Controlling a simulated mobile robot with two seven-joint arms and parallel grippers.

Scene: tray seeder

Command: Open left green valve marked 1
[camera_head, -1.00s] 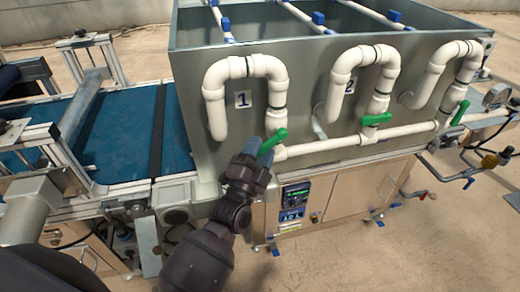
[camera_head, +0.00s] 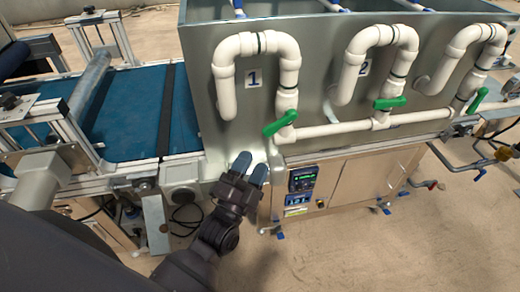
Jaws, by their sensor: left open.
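The left green valve handle (camera_head: 281,123) sits on the white pipe below the plate marked 1 (camera_head: 254,78). Its handle is tilted, with the lower end to the left and the upper end to the right. My left gripper (camera_head: 250,169) is below and to the left of the handle, apart from it, in front of the tank's lower wall. Its two blue-grey fingertips point up and stand apart, with nothing between them. My right gripper is not in view.
A second green valve handle (camera_head: 390,103) and a third (camera_head: 477,101) sit farther right along the white pipe. The grey tank (camera_head: 205,100) stands behind the pipes. A control panel (camera_head: 302,179) is right of my gripper. A blue conveyor belt (camera_head: 135,120) lies at left.

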